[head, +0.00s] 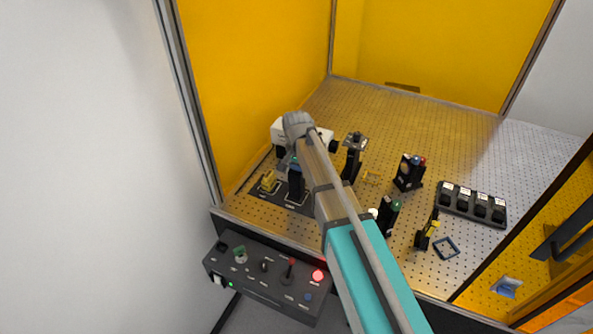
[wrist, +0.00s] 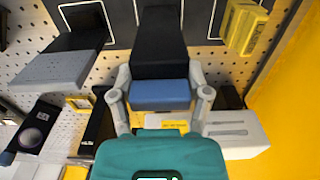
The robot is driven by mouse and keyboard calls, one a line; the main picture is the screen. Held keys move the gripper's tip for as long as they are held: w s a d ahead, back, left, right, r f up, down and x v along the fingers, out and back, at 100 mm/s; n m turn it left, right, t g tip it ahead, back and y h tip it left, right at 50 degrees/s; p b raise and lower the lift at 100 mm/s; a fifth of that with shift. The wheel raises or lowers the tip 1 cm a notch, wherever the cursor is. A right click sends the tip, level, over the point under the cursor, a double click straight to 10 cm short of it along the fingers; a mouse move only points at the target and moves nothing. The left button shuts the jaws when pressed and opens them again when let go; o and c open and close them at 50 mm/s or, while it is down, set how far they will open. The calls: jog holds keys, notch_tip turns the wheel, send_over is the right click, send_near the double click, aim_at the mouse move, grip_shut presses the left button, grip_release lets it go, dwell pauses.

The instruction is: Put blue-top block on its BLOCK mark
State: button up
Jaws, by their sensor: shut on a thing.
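The blue-top block is a tall black block with a blue upper end. In the wrist view its blue top (wrist: 160,94) sits between the two grey fingers of my gripper (wrist: 160,88), which is shut on it. In the head view the block's black body (head: 297,184) hangs below my gripper, over or on a dark plate (head: 266,196) with white outlines. Part of that plate also shows at the top of the wrist view (wrist: 120,14). The block hides part of the outlines, and I cannot read which is the BLOCK mark. Whether the block touches the plate is unclear.
A yellow part (head: 268,181) stands on the plate's left side. A white instrument (head: 283,131) is behind my gripper. A grey-topped black mount (head: 354,147) stands to the right. A control box (head: 265,277) sits in front. The perforated table is clear at the back.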

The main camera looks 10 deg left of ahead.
jog(key=shift+f, duration=0.15)
jog(key=o, duration=1.4)
jog(key=shift+r+p, duration=3.4)
jog(key=shift+r, duration=0.15)
